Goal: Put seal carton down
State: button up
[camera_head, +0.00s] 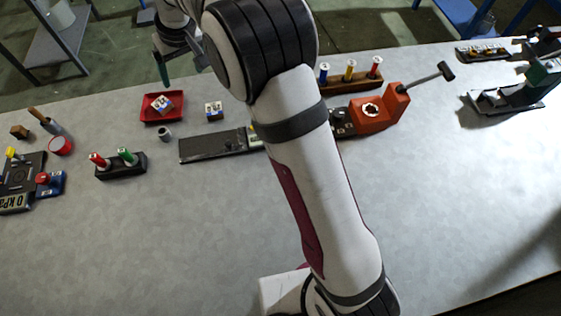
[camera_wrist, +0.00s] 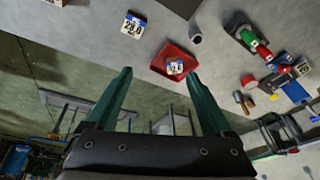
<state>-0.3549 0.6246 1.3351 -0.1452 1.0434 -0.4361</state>
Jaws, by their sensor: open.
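A small white carton with a blue-and-red marked label (camera_head: 163,103) sits in a red tray (camera_head: 148,117). In the wrist view the carton (camera_wrist: 175,68) and tray (camera_wrist: 160,58) lie just beyond my fingertips. A second similar carton (camera_head: 213,109) stands on the table right of the tray; it also shows in the wrist view (camera_wrist: 133,25). I cannot tell which one is the seal carton. My gripper (camera_head: 163,72) hangs above the tray's far side, apart from it. In the wrist view my gripper (camera_wrist: 158,75) has its green fingers wide apart with nothing between them.
A grey cylinder (camera_head: 165,133) stands near the tray. A dark block with red and green tubes (camera_head: 121,166) is at front left. A dark flat plate (camera_head: 212,146) lies right of the tray. An orange device with a lever (camera_head: 372,113) stands farther right. The front table is clear.

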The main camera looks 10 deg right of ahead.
jog(key=s+d+r+m+g, duration=0.1)
jog(key=s+d+r+m, duration=0.1)
jog(key=s+d, duration=0.45)
jog(key=s+d+r+m, duration=0.2)
jog(key=s+d+m, duration=0.15)
jog(key=s, duration=0.65)
jog(key=s+d+r+m+g, duration=0.1)
jog(key=s+d+r+m, duration=0.1)
jog(key=s+d, duration=0.45)
jog(key=s+f+m+g, duration=0.1)
jog(key=s+f+m, duration=0.2)
jog(key=s, duration=1)
jog(key=shift+s+d+f+h, duration=0.25)
jog(key=shift+s+d+h, duration=0.05)
jog(key=shift+d, duration=0.15)
